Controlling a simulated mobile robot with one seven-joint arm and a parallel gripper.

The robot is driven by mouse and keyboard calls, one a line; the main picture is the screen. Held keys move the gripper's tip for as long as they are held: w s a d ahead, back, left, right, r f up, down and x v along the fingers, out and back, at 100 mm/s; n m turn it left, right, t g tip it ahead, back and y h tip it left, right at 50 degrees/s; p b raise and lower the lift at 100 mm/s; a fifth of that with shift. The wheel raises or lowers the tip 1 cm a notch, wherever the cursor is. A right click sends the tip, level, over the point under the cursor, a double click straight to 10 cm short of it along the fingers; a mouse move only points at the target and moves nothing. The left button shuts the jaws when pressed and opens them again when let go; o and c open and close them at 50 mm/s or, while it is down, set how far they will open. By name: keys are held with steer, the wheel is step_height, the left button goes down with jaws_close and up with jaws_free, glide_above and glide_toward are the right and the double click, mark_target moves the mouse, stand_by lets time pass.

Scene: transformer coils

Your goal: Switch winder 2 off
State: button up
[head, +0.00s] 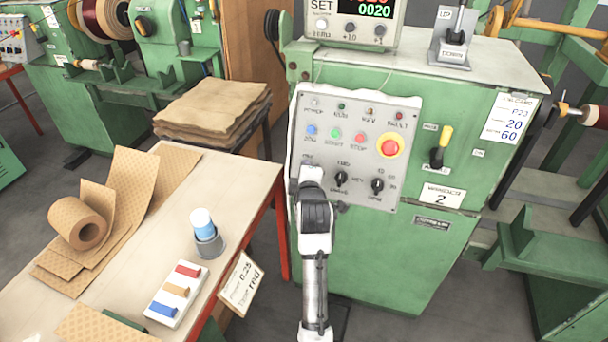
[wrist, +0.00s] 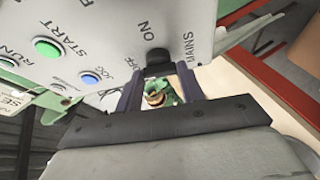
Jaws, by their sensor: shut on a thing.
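Winder 2 (head: 390,250) is a green machine with a white "2" plate (head: 441,197) and a grey control panel (head: 405,130). In the wrist view, the black mains switch knob (wrist: 158,56) is at the panel's edge, beside the printed words ON, OFF and MAINS. My gripper (wrist: 159,75) is shut on this knob, one dark finger on each side. Which way the knob points cannot be told. In the head view, my arm covers the knob and the fingertips at the panel's lower left.
The panel also has a red emergency button (head: 390,148), a green start button (head: 335,133) and two black selectors, right of my arm. A yellow-handled lever (head: 442,143) is farther right. A worktable (head: 245,175) with a red frame stands close on the left.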

steer(key=shift+n, duration=0.5)
steer(key=o, duration=1)
steer(key=shift+s, duration=0.1)
steer(key=b+v, duration=0.2)
steer(key=v, duration=1.1)
steer(key=shift+s+r+b, duration=0.2)
steer(key=shift+r+b, duration=0.15)
steer(key=shift+d, duration=0.1)
